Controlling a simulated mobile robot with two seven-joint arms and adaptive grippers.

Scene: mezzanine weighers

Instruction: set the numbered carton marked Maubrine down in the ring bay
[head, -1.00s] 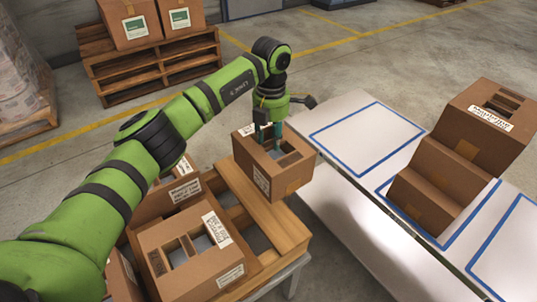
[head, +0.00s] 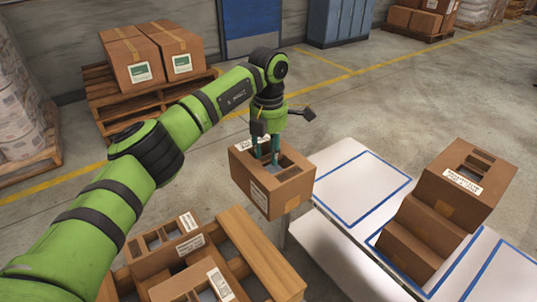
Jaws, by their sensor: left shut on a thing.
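My left gripper (head: 268,158) is shut on a brown open-topped carton (head: 290,192), fingers down inside its top. The carton hangs roughly level, clear of the wooden crate and just left of the white table (head: 335,240). Its label is too small to read, so I cannot confirm the name Maubrine. Blue outlines mark bays on the table: an empty one at the left (head: 361,182), one in the middle with cartons, and one at the right (head: 505,277), partly out of frame. I cannot tell which is the ring bay. My right gripper is not in view.
Brown cartons (head: 440,208) are stacked stepwise in the middle bay. A wooden crate (head: 262,255) at the lower left holds several labelled cartons. A pallet with two cartons (head: 153,55) stands behind on the floor. The left bay is clear.

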